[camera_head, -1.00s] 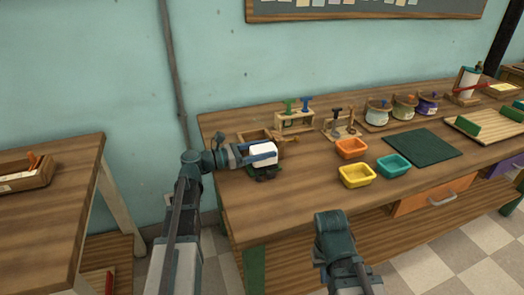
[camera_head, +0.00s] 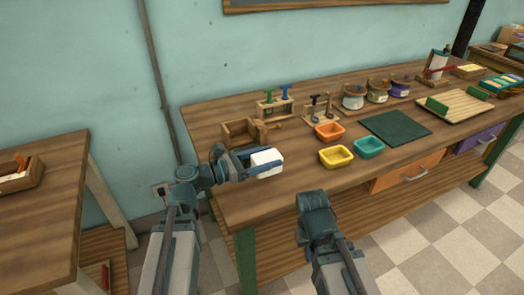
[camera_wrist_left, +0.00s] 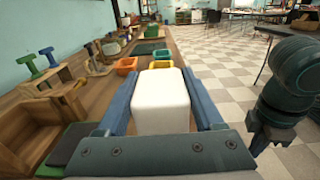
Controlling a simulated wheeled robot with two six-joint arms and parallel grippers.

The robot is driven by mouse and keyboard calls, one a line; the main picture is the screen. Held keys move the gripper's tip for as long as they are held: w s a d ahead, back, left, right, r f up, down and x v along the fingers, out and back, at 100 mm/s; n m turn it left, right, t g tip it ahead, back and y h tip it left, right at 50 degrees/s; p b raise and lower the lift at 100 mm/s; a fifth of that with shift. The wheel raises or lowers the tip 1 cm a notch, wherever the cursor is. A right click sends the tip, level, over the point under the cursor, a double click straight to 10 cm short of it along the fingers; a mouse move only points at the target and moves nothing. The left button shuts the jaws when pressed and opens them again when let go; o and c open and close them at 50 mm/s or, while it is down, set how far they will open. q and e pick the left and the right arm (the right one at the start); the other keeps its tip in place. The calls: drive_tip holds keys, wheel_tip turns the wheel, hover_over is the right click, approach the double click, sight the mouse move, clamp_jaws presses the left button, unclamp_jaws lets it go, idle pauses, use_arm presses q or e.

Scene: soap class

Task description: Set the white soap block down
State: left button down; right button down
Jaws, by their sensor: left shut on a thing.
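The white soap block (camera_head: 266,161) is held in my left gripper (camera_head: 264,163), near the workbench's front left. In the left wrist view the white soap block (camera_wrist_left: 162,103) sits between the two blue fingers, which press along its sides. It appears raised above the bench in the head view, but its underside is hidden. My right gripper (camera_head: 314,200) is low in front of the bench edge, seen from behind; its fingers are hidden.
Yellow (camera_head: 336,157), teal (camera_head: 369,147) and orange (camera_head: 329,131) trays stand right of the soap. A dark green mat (camera_head: 396,128) lies beyond them. A wooden box (camera_head: 240,132) and stamp stand (camera_head: 273,106) are behind. Bare wood (camera_head: 285,195) runs along the front edge.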

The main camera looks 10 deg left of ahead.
use_arm(q)
drive_tip(key=shift+s+d, duration=0.15)
drive_tip(key=shift+s, duration=0.05)
drive_tip(key=shift+r, duration=0.15)
